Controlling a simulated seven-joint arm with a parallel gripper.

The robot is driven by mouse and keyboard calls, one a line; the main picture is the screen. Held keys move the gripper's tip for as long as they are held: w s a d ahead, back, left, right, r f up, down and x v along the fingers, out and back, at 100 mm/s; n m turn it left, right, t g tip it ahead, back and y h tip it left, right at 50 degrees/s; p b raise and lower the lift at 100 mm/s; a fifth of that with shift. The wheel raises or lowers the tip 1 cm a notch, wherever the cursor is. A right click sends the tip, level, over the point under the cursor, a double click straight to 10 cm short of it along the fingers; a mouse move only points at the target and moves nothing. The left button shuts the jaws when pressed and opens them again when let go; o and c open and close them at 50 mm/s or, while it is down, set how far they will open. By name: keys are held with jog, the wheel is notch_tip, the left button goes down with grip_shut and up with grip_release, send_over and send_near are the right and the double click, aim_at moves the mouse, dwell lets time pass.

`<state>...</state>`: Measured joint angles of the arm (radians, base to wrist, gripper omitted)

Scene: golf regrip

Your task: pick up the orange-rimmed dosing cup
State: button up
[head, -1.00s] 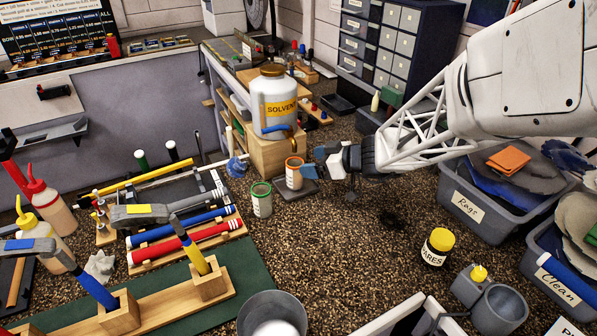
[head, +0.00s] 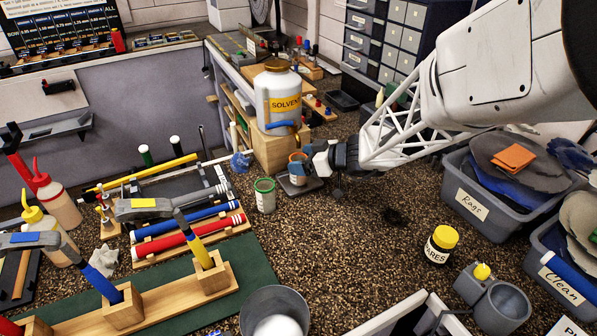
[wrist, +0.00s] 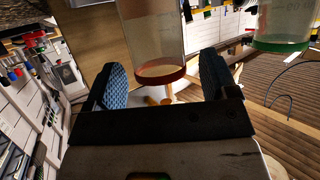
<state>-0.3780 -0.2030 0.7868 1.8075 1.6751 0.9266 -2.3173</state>
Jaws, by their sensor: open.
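The orange-rimmed dosing cup (head: 297,170) stands upright on a small dark pad below the solvent jug's spout. My gripper (head: 308,161) is right at it, reaching in from the right and hiding part of it. In the wrist view, the clear cup (wrist: 153,30) with its orange-red rim (wrist: 160,76) shows between the two blue-padded fingers of my gripper (wrist: 164,78). The fingers are open, one on each side, with a visible gap to the rim. A green-rimmed cup (head: 264,196) stands to the left and nearer.
The solvent jug (head: 278,98) sits on a wooden stand (head: 272,150) just behind the cup. A rack of club grips (head: 190,232) lies to the left. A SPARES jar (head: 438,246) and the Rags bin (head: 480,208) are to the right.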

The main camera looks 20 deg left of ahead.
jog(key=shift+x, duration=0.8)
jog(key=c, duration=1.1)
jog(key=shift+r, duration=0.1)
jog(key=shift+r, duration=0.7)
jog(key=s+d, duration=0.1)
jog(key=d, duration=0.5)
jog(key=s+d, duration=0.1)
jog(key=d, duration=1)
jog(key=shift+s+d, duration=0.4)
